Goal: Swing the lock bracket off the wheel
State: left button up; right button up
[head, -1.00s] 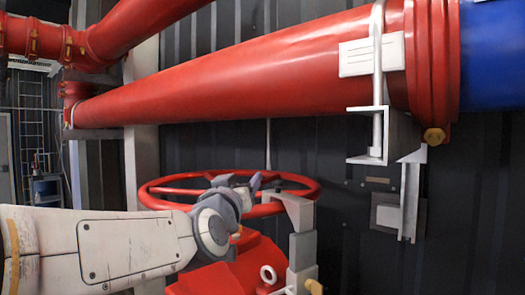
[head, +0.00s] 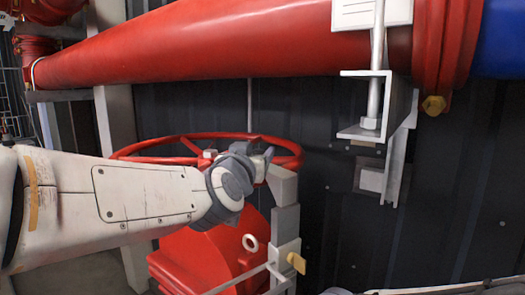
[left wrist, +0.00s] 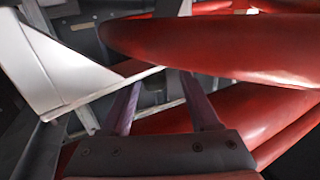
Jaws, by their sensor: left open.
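The red wheel (head: 145,150) lies flat above a red pump body (head: 205,255) in the head view. The pale grey lock bracket (head: 285,220) stands upright at the wheel's right side, its top bent over by the rim. My left gripper (head: 268,158) is over the right part of the wheel, close to the bracket's top. In the left wrist view its two fingers (left wrist: 163,100) are spread apart, with a red rounded rim beside and beyond them. A pale plate (left wrist: 65,65) at the left there may be the bracket. Contact cannot be told.
A large red pipe (head: 210,50) crosses above the wheel, with a metal pipe support (head: 378,115) at the right. A dark ribbed wall (head: 340,215) stands behind. A yellow knob (head: 296,262) sticks out low on the bracket. Space right of the bracket looks free.

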pick_arm(q)
jog(key=shift+w+d, duration=0.2)
jog(key=shift+d, duration=0.1)
jog(key=shift+c, duration=0.7)
grip_shut()
dwell(0.6)
